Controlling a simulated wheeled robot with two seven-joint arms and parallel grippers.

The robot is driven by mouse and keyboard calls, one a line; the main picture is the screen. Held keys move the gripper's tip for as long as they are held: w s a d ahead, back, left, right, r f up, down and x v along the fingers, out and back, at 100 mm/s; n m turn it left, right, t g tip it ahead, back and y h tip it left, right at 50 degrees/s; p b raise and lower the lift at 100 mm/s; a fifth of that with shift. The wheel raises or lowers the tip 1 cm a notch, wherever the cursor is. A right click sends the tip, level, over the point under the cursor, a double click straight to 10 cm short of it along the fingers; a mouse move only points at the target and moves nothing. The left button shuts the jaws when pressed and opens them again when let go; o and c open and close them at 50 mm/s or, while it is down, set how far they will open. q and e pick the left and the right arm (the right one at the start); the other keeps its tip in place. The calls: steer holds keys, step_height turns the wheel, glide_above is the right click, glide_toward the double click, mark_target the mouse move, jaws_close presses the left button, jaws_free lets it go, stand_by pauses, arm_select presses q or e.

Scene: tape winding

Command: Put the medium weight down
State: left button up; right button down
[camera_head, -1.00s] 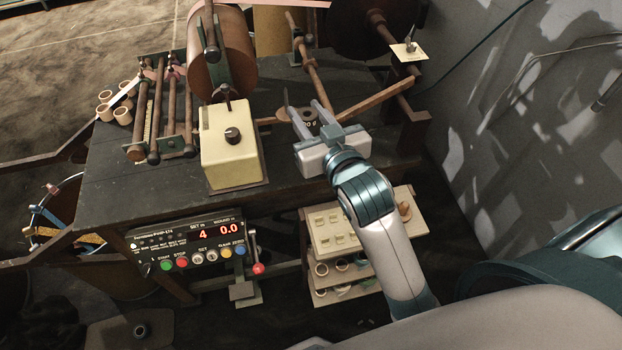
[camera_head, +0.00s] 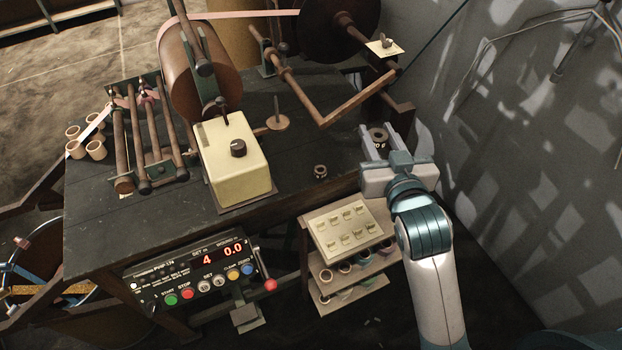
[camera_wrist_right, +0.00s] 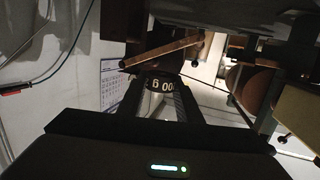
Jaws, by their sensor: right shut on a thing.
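The medium weight, a dark ring with pale marking (camera_head: 379,137), is between the fingers of my right gripper (camera_head: 379,134). The gripper is shut on it at the right end of the dark table (camera_head: 120,221). The weight's marked side also shows in the right wrist view (camera_wrist_right: 160,86), between the fingers. I cannot tell whether it touches the tabletop. A smaller dark weight (camera_head: 320,171) sits near the table's front edge, left of the gripper. A round holder disc with an upright pin (camera_head: 278,122) is empty, farther left. My left gripper is out of view.
A cream box with a knob (camera_head: 235,165) stands on the table. An angled wooden arm (camera_head: 355,98) extends behind the gripper. A shelf unit with a cream top (camera_head: 346,228) is below the front edge. A grey wall is at right.

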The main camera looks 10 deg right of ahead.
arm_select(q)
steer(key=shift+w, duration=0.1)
arm_select(e)
steer(key=shift+s+d, duration=0.1)
steer(key=shift+d, duration=0.1)
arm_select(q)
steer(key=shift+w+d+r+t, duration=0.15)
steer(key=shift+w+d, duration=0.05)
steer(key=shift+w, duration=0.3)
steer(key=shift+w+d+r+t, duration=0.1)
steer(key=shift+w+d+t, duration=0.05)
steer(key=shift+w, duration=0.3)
arm_select(e)
steer(key=w+a+f+n+g+y, duration=0.2)
steer(key=a+f+n+y, duration=0.3)
steer(key=a, duration=0.5)
steer(key=y, duration=0.2)
steer(key=shift+a+f+n+y, duration=0.15)
steer(key=shift+f+n+y, duration=0.05)
steer(key=shift+n+y, duration=0.2)
